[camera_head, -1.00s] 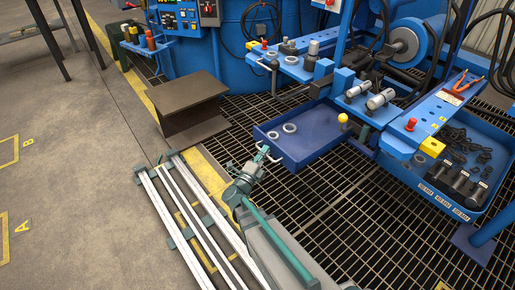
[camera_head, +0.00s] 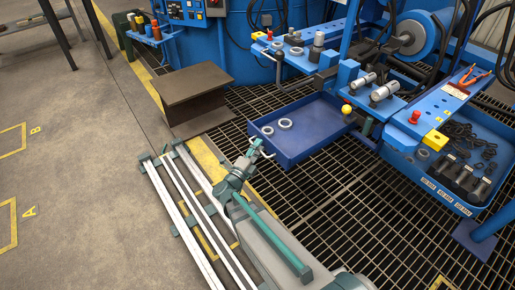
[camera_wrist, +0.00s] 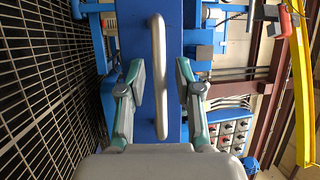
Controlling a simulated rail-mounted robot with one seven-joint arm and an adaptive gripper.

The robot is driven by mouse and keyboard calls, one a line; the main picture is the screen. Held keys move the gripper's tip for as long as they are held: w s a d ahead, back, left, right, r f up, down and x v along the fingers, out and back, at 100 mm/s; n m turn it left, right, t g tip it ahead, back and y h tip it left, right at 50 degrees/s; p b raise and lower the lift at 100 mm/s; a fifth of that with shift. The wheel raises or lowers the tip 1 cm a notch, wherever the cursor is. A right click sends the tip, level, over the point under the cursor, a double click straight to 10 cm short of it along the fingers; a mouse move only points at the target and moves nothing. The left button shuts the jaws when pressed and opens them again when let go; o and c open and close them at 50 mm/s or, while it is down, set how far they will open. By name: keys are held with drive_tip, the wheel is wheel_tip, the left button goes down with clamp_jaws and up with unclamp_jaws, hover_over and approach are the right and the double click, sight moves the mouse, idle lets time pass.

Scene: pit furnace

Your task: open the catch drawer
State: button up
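The catch drawer (camera_head: 325,143) is a blue tray pulled out from under the blue bench, with two grey rings (camera_head: 285,123) lying in it. Its pale bar handle (camera_head: 262,148) is on the front wall facing my arm. My gripper (camera_head: 254,151) is at this handle. In the wrist view the handle (camera_wrist: 158,80) stands upright in the picture, before the blue drawer front (camera_wrist: 150,28). My gripper (camera_wrist: 160,82) has one finger on each side of it. Blue shows between the bar and both fingers, so the fingers look apart from it. Contact deeper in is hard to tell.
A brown steel beam (camera_head: 195,88) stands left of the drawer. White rails (camera_head: 190,205) lie on the floor beside my arm. A yellow knob (camera_head: 347,109) and blue bench (camera_head: 375,95) adjoin the drawer's right side. Open grating (camera_head: 350,215) lies before the drawer.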

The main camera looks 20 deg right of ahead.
drive_tip(key=shift+a, duration=0.1)
drive_tip(key=v, duration=1.2)
idle(0.4)
